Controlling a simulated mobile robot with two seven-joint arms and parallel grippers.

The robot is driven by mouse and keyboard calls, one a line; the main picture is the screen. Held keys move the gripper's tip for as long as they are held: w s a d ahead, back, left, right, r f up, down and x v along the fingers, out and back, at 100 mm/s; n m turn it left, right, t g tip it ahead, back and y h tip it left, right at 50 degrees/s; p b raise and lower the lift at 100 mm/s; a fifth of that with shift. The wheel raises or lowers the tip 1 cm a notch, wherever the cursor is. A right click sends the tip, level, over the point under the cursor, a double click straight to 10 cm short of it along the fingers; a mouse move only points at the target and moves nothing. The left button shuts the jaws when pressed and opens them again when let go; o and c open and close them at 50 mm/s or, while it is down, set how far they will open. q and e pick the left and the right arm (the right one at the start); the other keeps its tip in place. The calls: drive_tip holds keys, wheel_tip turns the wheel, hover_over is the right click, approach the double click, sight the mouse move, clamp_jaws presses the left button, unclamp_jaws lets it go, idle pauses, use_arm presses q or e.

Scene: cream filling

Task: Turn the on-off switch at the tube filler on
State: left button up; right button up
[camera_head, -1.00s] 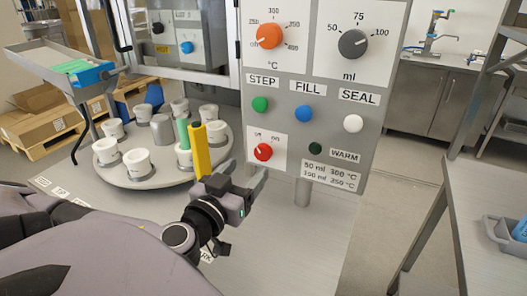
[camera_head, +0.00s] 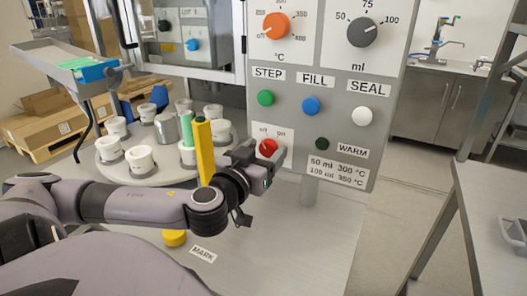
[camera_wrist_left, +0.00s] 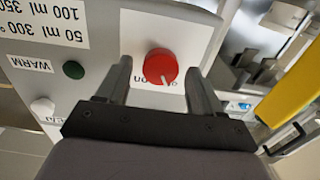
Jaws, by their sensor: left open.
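The on-off switch is a round red knob (camera_head: 268,147) on a white plate low on the tube filler's grey panel (camera_head: 345,135). Its labels sit above it, off at left and on at right. My left gripper (camera_head: 264,153) is open at the knob, its fingers on either side. In the left wrist view, which is upside down, the red knob (camera_wrist_left: 160,66) shows between the two open fingers (camera_wrist_left: 158,72). The knob's white mark points down right there, which is the off side. I cannot tell whether the fingers touch it. My right gripper is not in view.
The green STEP (camera_head: 265,98), blue FILL (camera_head: 311,107) and white SEAL (camera_head: 362,116) buttons are above. A dark green WARM lamp (camera_head: 322,144) is right of the switch. A yellow post (camera_head: 205,152) and a turntable (camera_head: 125,175) with white cups stand left of the gripper.

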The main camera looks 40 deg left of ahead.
use_arm(q)
drive_tip(key=c, duration=1)
drive_tip(key=shift+m, duration=0.4)
drive_tip(key=m, duration=0.2)
drive_tip(key=shift+m+p, duration=0.3)
drive_tip(key=m, duration=0.2)
drive_tip(key=shift+d+m+p, duration=0.1)
drive_tip(key=shift+m+p, duration=0.25)
drive_tip(key=shift+m, duration=0.05)
drive_tip(key=m+p, duration=0.2)
drive_tip(key=m, duration=0.3)
drive_tip(key=shift+w+f+m, duration=0.1)
drive_tip(key=shift+m, duration=0.2)
